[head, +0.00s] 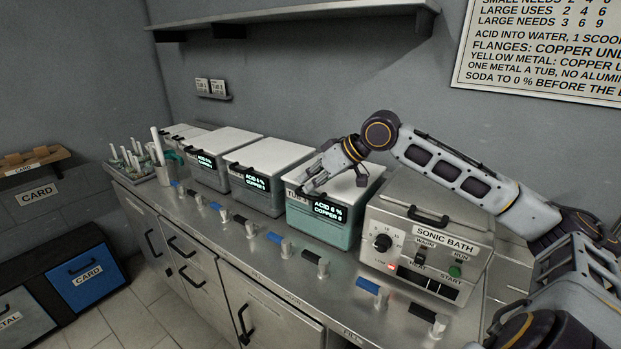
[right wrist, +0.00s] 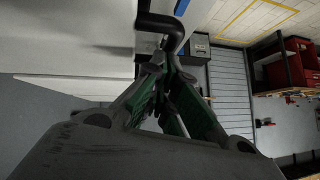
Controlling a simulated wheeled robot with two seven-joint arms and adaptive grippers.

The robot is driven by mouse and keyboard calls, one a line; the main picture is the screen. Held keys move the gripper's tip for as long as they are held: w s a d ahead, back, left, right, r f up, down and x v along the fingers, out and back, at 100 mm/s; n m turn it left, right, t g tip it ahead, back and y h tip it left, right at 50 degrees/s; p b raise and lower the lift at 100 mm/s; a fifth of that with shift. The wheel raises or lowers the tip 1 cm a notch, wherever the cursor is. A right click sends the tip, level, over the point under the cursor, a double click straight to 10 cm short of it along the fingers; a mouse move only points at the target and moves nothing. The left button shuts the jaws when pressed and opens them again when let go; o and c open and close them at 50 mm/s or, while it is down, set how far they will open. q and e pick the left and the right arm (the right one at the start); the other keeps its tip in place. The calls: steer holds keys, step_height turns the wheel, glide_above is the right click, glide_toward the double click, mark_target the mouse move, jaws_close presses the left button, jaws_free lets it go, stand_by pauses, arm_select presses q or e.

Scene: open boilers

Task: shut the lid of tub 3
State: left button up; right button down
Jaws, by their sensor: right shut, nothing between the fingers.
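Tub 3 (head: 318,227) is the teal tub just left of the sonic bath, its display reading acid 6 %, copper 0. Its white lid (head: 358,186) lies about flat over the top; whether it is fully down I cannot tell. My right gripper (head: 308,188) is at the lid's front edge, shut and empty, and hides part of the tub's label. In the right wrist view, the shut fingertips (right wrist: 168,62) are close to a black handle (right wrist: 160,25) in front of a pale surface; contact is unclear. My left gripper is out of view.
The sonic bath (head: 424,245) stands close on the right. Other lidded tubs (head: 268,163) stand in a row to the left. Several small valves with blue or black handles (head: 280,240) line the counter front. A shelf (head: 300,18) hangs above.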

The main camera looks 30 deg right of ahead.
steer(key=shift+s+a+f, duration=0.1)
steer(key=shift+f, duration=0.25)
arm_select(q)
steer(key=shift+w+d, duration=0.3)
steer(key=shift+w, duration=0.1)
arm_select(e)
steer(key=shift+f, duration=0.1)
steer(key=shift+f, duration=0.1)
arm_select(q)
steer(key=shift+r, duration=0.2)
